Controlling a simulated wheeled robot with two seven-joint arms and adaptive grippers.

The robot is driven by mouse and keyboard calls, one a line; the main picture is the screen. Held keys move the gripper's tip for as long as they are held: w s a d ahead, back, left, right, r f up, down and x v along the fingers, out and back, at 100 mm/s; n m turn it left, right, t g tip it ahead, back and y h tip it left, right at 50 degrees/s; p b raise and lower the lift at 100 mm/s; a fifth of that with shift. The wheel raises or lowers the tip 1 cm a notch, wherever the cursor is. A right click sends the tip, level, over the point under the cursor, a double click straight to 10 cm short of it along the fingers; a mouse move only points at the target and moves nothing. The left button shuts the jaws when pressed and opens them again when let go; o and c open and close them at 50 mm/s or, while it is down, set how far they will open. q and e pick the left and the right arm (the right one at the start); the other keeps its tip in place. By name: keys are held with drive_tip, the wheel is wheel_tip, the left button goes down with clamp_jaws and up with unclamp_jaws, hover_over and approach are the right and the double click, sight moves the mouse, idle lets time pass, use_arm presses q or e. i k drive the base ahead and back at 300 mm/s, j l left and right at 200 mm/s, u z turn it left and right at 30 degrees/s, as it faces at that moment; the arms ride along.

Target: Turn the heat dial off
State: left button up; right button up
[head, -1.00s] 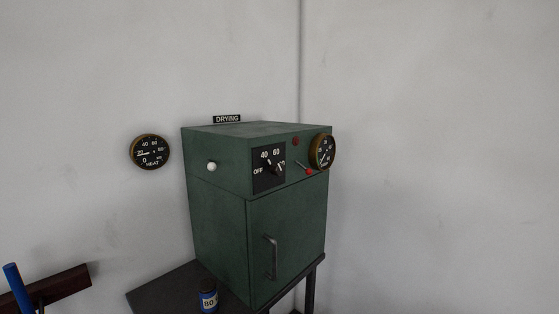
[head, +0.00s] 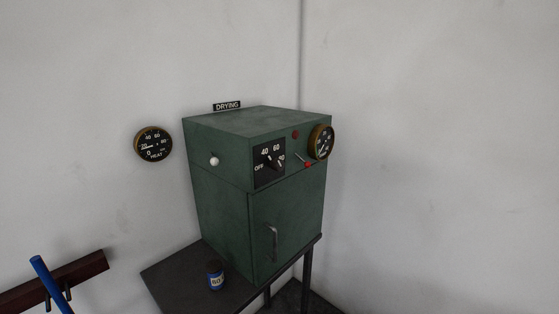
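The heat dial (head: 270,162) is a black panel with a pointer knob on the upper front of the green drying cabinet (head: 225,215). Its marks read OFF at the lower left, then 40 and 60 along the top, with another mark at the right partly covered. The knob's pointing direction is too small to tell for sure. A round HEAT gauge (head: 153,145) hangs on the wall to the left. Neither of my grippers is in view.
The cabinet stands on a dark table (head: 165,275) with a blue jar (head: 215,275). A red-handled lever (head: 307,164) and a brass gauge (head: 321,142) are right of the dial. A white knob (head: 214,161) is on the side. A blue bar (head: 48,282) leans at lower left.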

sight(277, 165)
drive_tip(key=l, duration=0.95)
drive_tip(key=l+z, duration=0.15)
drive_tip(key=l, duration=0.8)
drive_tip(key=i, duration=0.05)
